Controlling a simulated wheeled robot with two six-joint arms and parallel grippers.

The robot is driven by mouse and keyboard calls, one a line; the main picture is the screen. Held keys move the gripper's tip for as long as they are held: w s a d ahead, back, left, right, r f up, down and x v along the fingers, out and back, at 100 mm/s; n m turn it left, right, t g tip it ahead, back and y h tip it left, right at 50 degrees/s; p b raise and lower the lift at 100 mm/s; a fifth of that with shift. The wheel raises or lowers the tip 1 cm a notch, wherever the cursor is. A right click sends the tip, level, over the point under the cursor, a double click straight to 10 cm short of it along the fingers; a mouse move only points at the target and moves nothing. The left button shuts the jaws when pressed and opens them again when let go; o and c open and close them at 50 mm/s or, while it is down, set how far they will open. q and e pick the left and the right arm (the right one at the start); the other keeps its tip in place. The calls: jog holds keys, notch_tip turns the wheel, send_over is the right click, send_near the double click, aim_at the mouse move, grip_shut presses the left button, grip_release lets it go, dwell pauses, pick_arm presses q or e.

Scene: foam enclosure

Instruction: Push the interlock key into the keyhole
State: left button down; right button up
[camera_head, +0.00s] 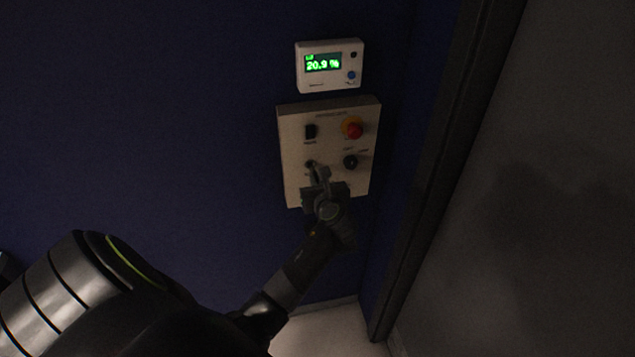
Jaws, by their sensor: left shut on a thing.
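The interlock panel (294,150) is a pale box on the dark blue wall. The keyhole (310,164) is at its lower left, just above my left gripper's tips. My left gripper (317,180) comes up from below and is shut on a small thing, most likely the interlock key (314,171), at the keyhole. The key is small and dark and mostly hidden by the gripper. I cannot tell whether its tip is inside the keyhole or only in front of it. My right gripper is not in view.
The panel also has a black switch (310,131), a red button on a yellow base (353,129) and a black knob (350,161). A white meter (329,66) reading 20.9 % hangs above. A dark door frame (435,170) stands to the right.

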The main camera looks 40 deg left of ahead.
aim_at(317, 178)
pick_arm(q)
jog(key=shift+w+a, duration=1.15)
jog(key=shift+a, duration=0.15)
dwell(0.6)
jog(key=c, duration=1.5)
grip_release()
jog(key=shift+o, duration=0.2)
jog(key=shift+s+d+r, duration=0.1)
jog(key=shift+s+d, duration=0.2)
jog(key=shift+d, duration=0.15)
jog(key=b+v, duration=0.2)
jog(key=v, duration=0.9)
jog(key=shift+b, duration=0.3)
